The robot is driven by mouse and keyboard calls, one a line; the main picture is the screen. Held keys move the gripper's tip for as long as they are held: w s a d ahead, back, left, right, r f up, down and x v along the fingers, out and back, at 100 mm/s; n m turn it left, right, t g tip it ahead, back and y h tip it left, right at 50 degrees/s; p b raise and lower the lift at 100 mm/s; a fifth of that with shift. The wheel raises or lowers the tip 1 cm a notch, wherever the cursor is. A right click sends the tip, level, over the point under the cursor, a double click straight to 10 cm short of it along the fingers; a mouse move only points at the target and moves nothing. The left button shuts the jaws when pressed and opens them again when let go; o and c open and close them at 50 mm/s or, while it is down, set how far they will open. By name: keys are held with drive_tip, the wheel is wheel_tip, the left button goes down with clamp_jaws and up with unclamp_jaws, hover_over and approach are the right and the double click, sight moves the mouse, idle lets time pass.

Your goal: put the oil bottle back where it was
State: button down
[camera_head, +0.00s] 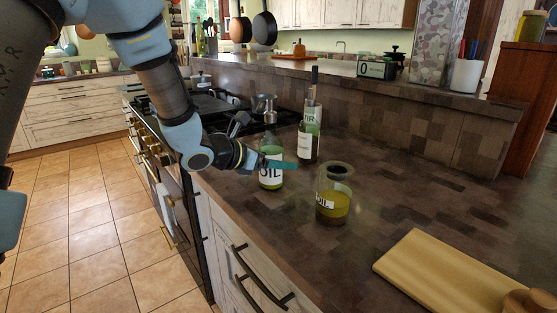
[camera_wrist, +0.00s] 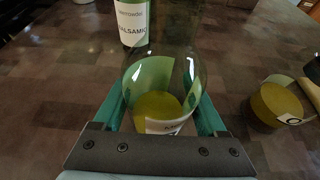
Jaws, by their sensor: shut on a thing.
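An oil bottle (camera_head: 270,178) of clear glass with yellow-green oil and a white "OIL" label is upright between the teal fingers of my gripper (camera_head: 276,164). In the wrist view the fingers (camera_wrist: 160,108) close around both sides of this oil bottle (camera_wrist: 158,106). It is over the counter near its front edge; I cannot tell whether its base touches the surface. A second, similar oil bottle (camera_head: 333,207) stands on the counter to the right, apart from my gripper; it also shows at the right of the wrist view (camera_wrist: 275,104).
A tall balsamic bottle (camera_head: 309,140) stands close behind the held bottle. The stove (camera_head: 215,107) with a metal pot (camera_head: 264,108) is to the left. A wooden cutting board (camera_head: 440,272) lies at front right. The counter between the second oil bottle and the back wall is clear.

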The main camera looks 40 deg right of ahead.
drive_tip(key=shift+f+b, duration=0.15)
drive_tip(key=shift+b, duration=0.15)
unclamp_jaws()
drive_tip(key=shift+r+p, duration=0.25)
drive_tip(key=shift+p, duration=0.1)
drive_tip(key=shift+w+a, duration=0.1)
drive_tip(key=shift+a, duration=0.25)
drive_tip(key=b+v, duration=0.2)
drive_tip(key=v, duration=0.9)
drive_tip(key=shift+a+r, duration=0.1)
drive_tip(key=shift+a, duration=0.05)
